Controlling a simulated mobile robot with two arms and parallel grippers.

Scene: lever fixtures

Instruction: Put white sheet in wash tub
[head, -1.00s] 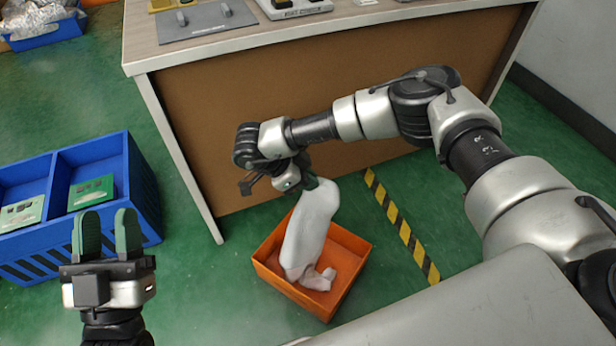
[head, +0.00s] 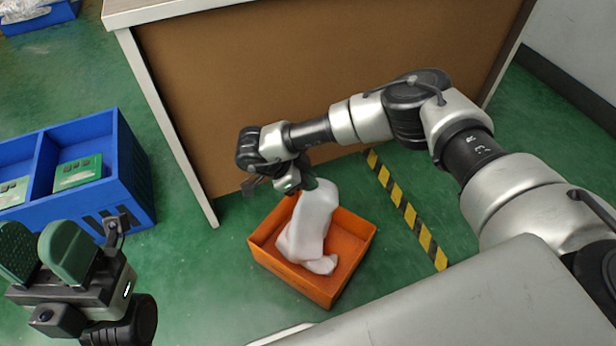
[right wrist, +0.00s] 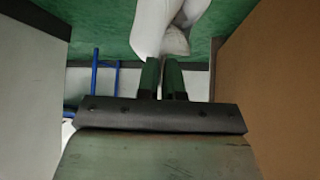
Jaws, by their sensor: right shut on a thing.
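The white sheet (head: 312,222) hangs bunched from my right gripper (head: 309,183). Its lower folds lie inside the orange tub (head: 352,259), on the tub's floor. The right gripper is shut on the sheet's upper end, above the tub's back part. In the right wrist view the green fingers (right wrist: 162,78) are close together with the white sheet (right wrist: 160,28) beyond their tips. My left gripper (head: 42,250) is open and empty at the lower left, well away from the tub.
A table with a brown panel (head: 300,90) stands just behind the tub. A blue divided crate (head: 130,185) with green boards is at left. Black and yellow floor tape (head: 405,208) runs to the tub's right. Green floor is free between crate and tub.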

